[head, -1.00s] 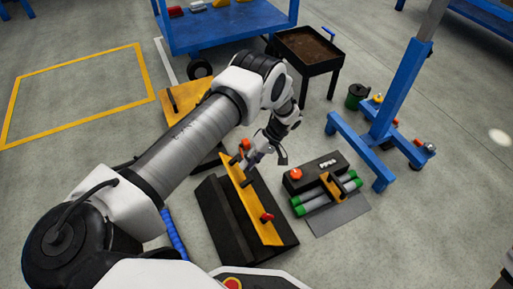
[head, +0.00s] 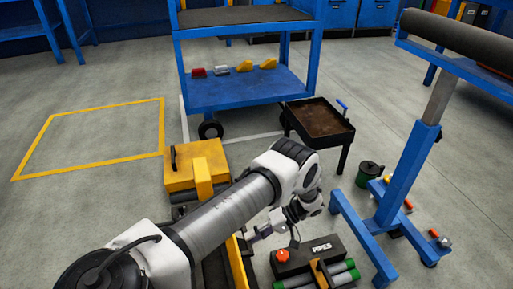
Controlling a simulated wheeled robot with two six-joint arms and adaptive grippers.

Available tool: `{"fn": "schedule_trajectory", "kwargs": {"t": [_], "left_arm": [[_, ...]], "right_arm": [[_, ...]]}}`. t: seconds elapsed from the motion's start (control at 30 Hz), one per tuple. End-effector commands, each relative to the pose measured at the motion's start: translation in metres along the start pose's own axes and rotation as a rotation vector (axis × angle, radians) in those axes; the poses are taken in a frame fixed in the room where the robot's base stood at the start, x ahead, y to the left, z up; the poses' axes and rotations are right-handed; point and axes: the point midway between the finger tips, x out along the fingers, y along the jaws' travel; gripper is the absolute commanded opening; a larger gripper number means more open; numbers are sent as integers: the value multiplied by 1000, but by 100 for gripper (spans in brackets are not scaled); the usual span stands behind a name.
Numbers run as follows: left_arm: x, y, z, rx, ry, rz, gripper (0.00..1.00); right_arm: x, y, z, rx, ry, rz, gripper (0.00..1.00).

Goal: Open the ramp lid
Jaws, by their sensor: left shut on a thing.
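A long yellow panel (head: 238,262), which looks like the ramp lid, stands tilted over a dark base at the bottom of the head view. Its near part is cut off by the frame edge. My left gripper (head: 251,237) is at the panel's far end, shut on its edge or a fitting there; the small contact area is hard to make out. My left arm covers part of the base. My right gripper is out of view.
A yellow box (head: 197,167) stands behind my arm. A blue cart (head: 245,95), a dark tray stand (head: 318,125) and a blue post stand (head: 405,180) surround the area. Floor at left is clear.

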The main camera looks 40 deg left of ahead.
Motion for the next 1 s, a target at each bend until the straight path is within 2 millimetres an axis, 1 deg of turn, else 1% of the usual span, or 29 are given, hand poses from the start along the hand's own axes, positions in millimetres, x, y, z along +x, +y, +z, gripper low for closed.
{"fn": "schedule_trajectory", "kwargs": {"t": [0.03,0.5,0.53,0.57,0.6,0.7,1.0], "left_arm": [[15,7,3,5,-8,-6,0],[17,7,2,6,-8,-8,0],[17,7,2,6,-7,-8,28],[17,7,2,6,-8,-8,39],[17,7,2,6,-8,-8,42],[16,7,2,6,-7,-7,43],[14,6,2,7,-5,-4,42]], "right_arm": [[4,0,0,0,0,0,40],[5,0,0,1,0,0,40],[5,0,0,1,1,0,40],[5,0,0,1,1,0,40],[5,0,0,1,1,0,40],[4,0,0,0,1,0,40],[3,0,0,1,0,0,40]]}}
